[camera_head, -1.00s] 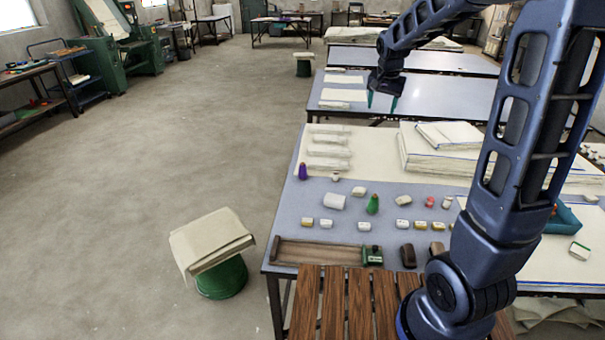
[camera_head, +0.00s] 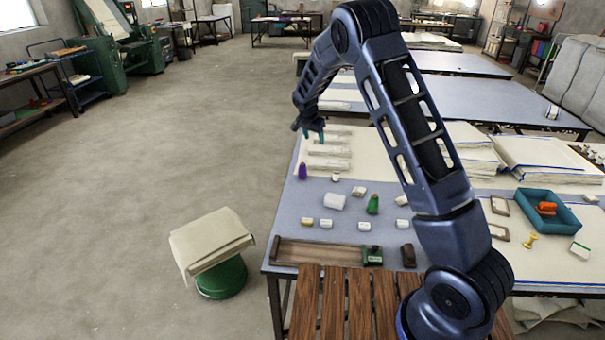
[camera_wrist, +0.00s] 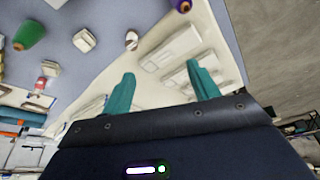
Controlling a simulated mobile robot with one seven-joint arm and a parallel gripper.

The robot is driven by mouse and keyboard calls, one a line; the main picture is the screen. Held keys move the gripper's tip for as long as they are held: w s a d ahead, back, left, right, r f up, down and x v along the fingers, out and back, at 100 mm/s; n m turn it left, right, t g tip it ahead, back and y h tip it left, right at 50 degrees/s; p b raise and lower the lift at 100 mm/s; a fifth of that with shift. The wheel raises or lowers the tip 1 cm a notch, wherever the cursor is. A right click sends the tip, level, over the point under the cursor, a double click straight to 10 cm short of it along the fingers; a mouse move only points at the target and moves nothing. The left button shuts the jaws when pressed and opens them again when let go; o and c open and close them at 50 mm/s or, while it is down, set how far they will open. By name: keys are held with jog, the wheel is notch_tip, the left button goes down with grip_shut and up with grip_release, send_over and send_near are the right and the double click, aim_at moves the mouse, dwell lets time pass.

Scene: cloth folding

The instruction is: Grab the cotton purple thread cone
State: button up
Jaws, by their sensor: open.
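The purple thread cone (camera_head: 302,171) stands upright near the left edge of the nearest table. In the wrist view the purple cone (camera_wrist: 182,6) shows at the top edge, partly cut off. My gripper (camera_head: 314,136) is above the far left part of that table, beyond the cone and apart from it. In the wrist view its two teal fingers (camera_wrist: 160,90) are spread apart with nothing between them. Pale folded cloth stacks (camera_head: 327,152) lie below and around the gripper.
A green thread cone (camera_head: 373,204) stands right of the purple one. A teal bin (camera_head: 571,222) sits at right. The floor left of the table is clear, apart from a green stool (camera_head: 221,279).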

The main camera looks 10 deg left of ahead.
send_near(302, 163)
jog(key=x, duration=0.7)
jog(key=shift+w+a+r, duration=0.1)
jog(key=shift+w, duration=0.15)
jog(key=shift+x, duration=2.8)
jog(key=shift+s, duration=0.15)
jog(key=c, duration=1.1)
